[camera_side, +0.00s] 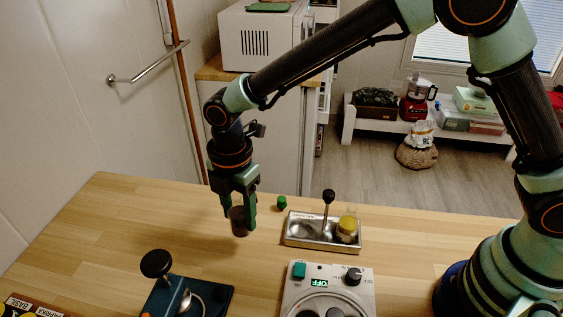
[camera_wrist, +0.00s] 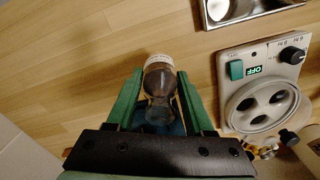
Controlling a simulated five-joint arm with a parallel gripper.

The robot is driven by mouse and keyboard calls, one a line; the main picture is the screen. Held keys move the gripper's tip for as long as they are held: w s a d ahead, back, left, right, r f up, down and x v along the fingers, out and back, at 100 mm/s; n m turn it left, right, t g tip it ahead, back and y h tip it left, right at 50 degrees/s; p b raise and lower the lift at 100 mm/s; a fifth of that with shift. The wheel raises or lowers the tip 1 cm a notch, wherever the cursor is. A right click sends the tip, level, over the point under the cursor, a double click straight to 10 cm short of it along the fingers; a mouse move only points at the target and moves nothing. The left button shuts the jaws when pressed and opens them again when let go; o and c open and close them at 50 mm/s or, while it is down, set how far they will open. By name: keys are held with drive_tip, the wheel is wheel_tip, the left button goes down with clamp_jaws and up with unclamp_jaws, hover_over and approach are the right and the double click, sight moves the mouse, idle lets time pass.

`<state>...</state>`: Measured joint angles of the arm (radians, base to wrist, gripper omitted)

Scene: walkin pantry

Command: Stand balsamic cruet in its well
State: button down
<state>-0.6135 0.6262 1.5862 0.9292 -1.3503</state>
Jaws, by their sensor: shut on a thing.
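The dark balsamic cruet (camera_side: 240,223) hangs roughly upright below my gripper (camera_side: 238,207), which is shut on it. In the wrist view the cruet (camera_wrist: 160,80) shows between the two green fingers, with a pale end and a dark glass body. I cannot tell whether its base touches the table. The metal cruet stand (camera_side: 321,246) is to the right of my gripper, with a gap between them. Its left well (camera_side: 302,230) looks empty.
A small green object (camera_side: 282,202) stands just behind the stand's left end. A grey device with an OFF display (camera_side: 328,282) is in front of the stand. A dark blue device with a black knob (camera_side: 156,264) is at front left. The wooden table between is bare.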

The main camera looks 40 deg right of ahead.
wheel_tip(320, 180, up, 14)
drive_tip(key=f, duration=0.1)
drive_tip(key=r+m, duration=0.2)
drive_tip(key=m, duration=0.2)
hover_over(326, 214)
drive_tip(key=w+a, duration=0.3)
drive_tip(key=w, duration=0.1)
drive_tip(key=f, duration=1.9)
drive_tip(key=shift+s+f, duration=0.2)
drive_tip(key=shift+f, duration=0.2)
drive_tip(key=shift+f, duration=0.15)
drive_tip(key=shift+c, duration=1.4)
unclamp_jaws()
